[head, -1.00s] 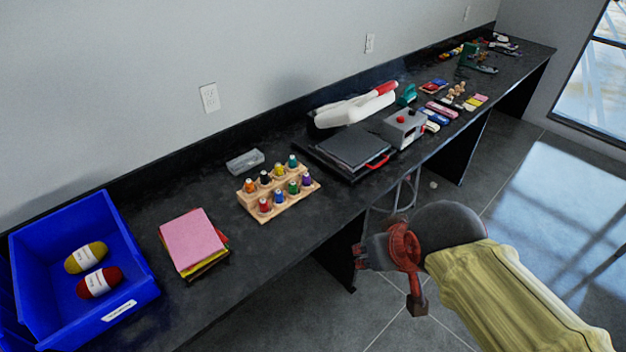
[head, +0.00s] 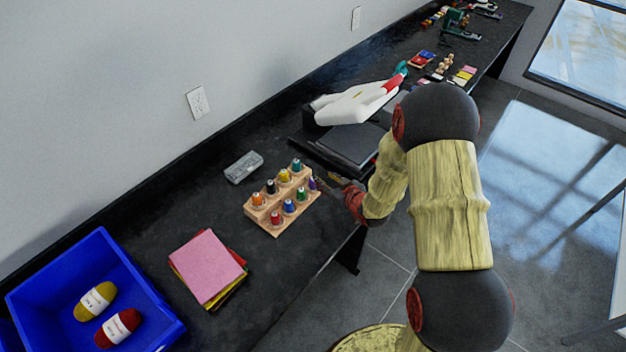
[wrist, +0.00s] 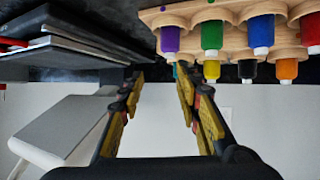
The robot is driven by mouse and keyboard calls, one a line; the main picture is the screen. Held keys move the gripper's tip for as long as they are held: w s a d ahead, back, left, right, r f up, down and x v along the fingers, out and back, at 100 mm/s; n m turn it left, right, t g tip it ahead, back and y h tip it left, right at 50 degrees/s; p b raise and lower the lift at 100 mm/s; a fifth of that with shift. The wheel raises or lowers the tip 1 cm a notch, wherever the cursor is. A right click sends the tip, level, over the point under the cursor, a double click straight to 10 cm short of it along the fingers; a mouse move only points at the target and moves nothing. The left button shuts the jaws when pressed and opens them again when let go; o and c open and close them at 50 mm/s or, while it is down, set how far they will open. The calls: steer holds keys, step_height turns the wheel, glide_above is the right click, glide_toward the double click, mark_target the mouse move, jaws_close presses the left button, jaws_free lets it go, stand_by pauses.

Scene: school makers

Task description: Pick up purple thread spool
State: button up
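The purple thread spool (head: 313,183) stands at the right end of the front row in a wooden spool rack (head: 262,222). In the wrist view, which looks upside down, the purple spool (wrist: 170,40) is at the top centre, just beyond my fingertips and nearer the right-hand one. My gripper (wrist: 157,75) is open, with its fingers spread and nothing between them. In the head view my gripper (head: 328,181) is at the right end of the rack, close beside the purple spool; the small gap there is hard to judge.
A green spool (head: 301,194) stands beside the purple one, with several other spools. A flat dark machine (head: 352,146) lies to the right of the rack. A grey box (head: 243,167), pink sheets (head: 208,265) and a blue bin (head: 152,325) are to the left.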

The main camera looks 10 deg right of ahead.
mark_target(313, 183)
steer(key=shift+s+a+f+y, duration=0.2)
steer(key=shift+a+f, duration=0.05)
steer(key=shift+f, duration=0.3)
steer(key=shift+s+a+f+y, duration=0.2)
steer(key=shift+a+f, duration=0.05)
steer(key=shift+f, duration=0.3)
steer(key=shift+a+f+t, duration=0.15)
steer(key=shift+f+t, duration=0.1)
steer(key=shift+t, duration=0.05)
steer(key=shift+w+a+f, duration=0.1)
steer(key=shift+w+f, duration=0.05)
steer(key=shift+w, duration=0.05)
steer(key=b+x, duration=0.1)
steer(key=x, duration=0.6)
steer(key=shift+w, duration=0.1)
steer(key=c, duration=0.3)
steer(key=c, duration=0.4)
steer(key=shift+r, duration=0.25)
steer(key=shift+c, duration=0.6)
